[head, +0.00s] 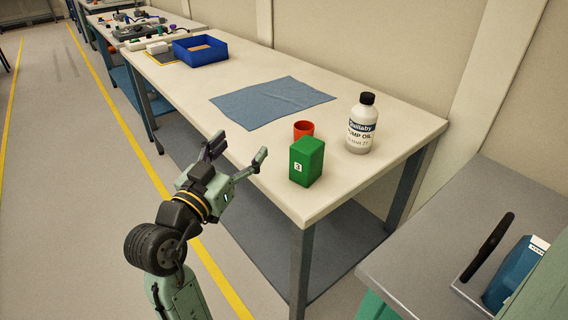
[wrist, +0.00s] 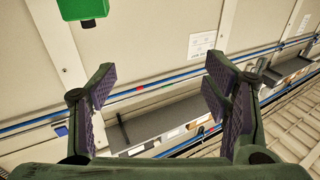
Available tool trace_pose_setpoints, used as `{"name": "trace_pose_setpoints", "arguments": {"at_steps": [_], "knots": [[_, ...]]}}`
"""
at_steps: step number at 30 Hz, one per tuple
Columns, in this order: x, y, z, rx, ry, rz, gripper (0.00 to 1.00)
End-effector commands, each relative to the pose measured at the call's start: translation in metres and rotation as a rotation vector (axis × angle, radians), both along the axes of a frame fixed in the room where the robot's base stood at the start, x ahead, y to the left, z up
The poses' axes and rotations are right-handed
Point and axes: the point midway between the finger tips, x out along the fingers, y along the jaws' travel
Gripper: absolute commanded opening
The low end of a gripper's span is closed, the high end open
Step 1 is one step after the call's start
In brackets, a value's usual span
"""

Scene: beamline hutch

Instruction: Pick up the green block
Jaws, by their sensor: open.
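The green block (head: 306,161) stands upright near the front right corner of the long cream table (head: 354,175), with a white label marked 3 on one side. My gripper (head: 238,150) is open and empty, left of the block by the table's front edge and apart from it. In the wrist view its two fingers (wrist: 158,90) are spread wide with nothing between them. A bright green shape (wrist: 84,9) is cut off at the upper left of the wrist view; I cannot tell whether it is the block.
A red cup (head: 303,130) stands just behind the block. A white pump oil bottle (head: 360,130) is to its right. A blue cloth (head: 270,102) lies farther back, and a blue bin (head: 200,49) beyond it. A grey surface (head: 440,240) is at lower right.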

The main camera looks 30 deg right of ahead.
Motion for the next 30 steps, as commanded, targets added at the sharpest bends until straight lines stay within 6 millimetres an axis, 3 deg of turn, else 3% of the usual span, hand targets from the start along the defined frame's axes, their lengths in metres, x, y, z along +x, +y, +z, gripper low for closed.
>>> {"name": "trace_pose_setpoints", "arguments": {"at_steps": [1, 3, 7, 13, 20, 30], "knots": [[-0.017, -0.022, -0.013, 0.023, 0.02, -0.083, 0.7], [-0.036, -0.041, -0.024, 0.049, 0.039, -0.167, 0.7], [-0.052, -0.063, -0.032, 0.071, 0.052, -0.243, 0.7], [-0.043, -0.094, -0.032, 0.072, 0.055, -0.248, 0.7], [-0.037, -0.112, -0.032, 0.071, 0.051, -0.244, 0.7], [-0.023, -0.155, -0.034, 0.071, 0.052, -0.243, 0.7]]}}
